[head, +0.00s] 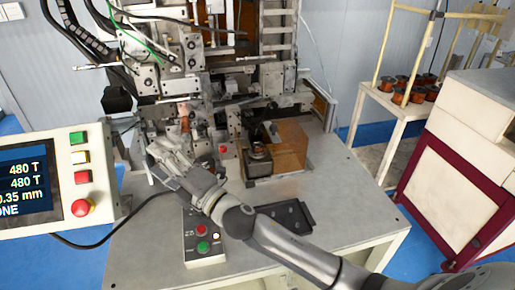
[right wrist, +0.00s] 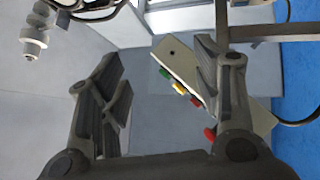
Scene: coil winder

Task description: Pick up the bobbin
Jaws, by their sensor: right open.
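A small copper-coloured part (head: 185,119), which looks like the bobbin, sits on the winding machine (head: 200,75) just above and beyond my right gripper in the head view. My right gripper (head: 158,166) is in front of the machine, low over the table. Its two fingers are apart in the right wrist view (right wrist: 155,78), with nothing between them. A grey stepped spindle (right wrist: 33,40) shows at the upper left of that view. I cannot make out a bobbin there. My left gripper is out of view.
A control panel (head: 110,165) with a screen stands at the left. A button box (head: 203,240) and a black tray (head: 287,217) are near my right arm. An orange-sided box (head: 285,147) stands right of the gripper. Several copper bobbins (head: 402,96) are on a rack at the right.

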